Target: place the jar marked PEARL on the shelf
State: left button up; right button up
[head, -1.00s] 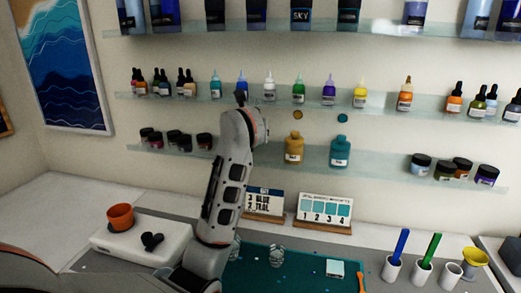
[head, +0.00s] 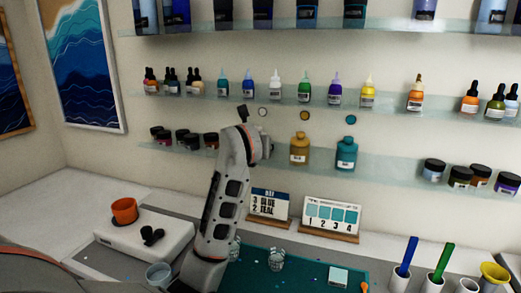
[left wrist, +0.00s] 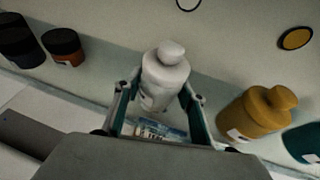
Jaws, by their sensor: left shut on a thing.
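My left gripper (left wrist: 161,92) is shut on a white jar with a rounded stopper (left wrist: 164,72). The jar's label is turned aside and I cannot read it. In the head view my left gripper (head: 266,146) is at the lower wall shelf (head: 385,162), left of the gold bottle (head: 300,150); the arm hides the jar there. In the left wrist view the jar is upright at the shelf (left wrist: 105,112), beside the gold bottle (left wrist: 255,112). I cannot tell whether its base touches the glass. My right gripper is not in view.
A teal bottle (head: 347,154) stands right of the gold one. Small dark-lidded jars (head: 185,138) stand to the left on the same shelf. White (head: 263,112), gold (head: 305,115) and teal (head: 351,119) discs mark the wall above. Dropper bottles (head: 276,90) line the shelf above.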

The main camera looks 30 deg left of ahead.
pick_arm(q)
jog(key=shift+s+a, duration=0.1)
jog(key=shift+f, duration=0.15)
jog(key=o, duration=1.4)
jog(key=shift+c, duration=0.2)
jog(key=shift+r, duration=0.3)
jog(key=p+v, duration=0.2)
jog(key=v, duration=1)
jog(key=shift+f, duration=0.2)
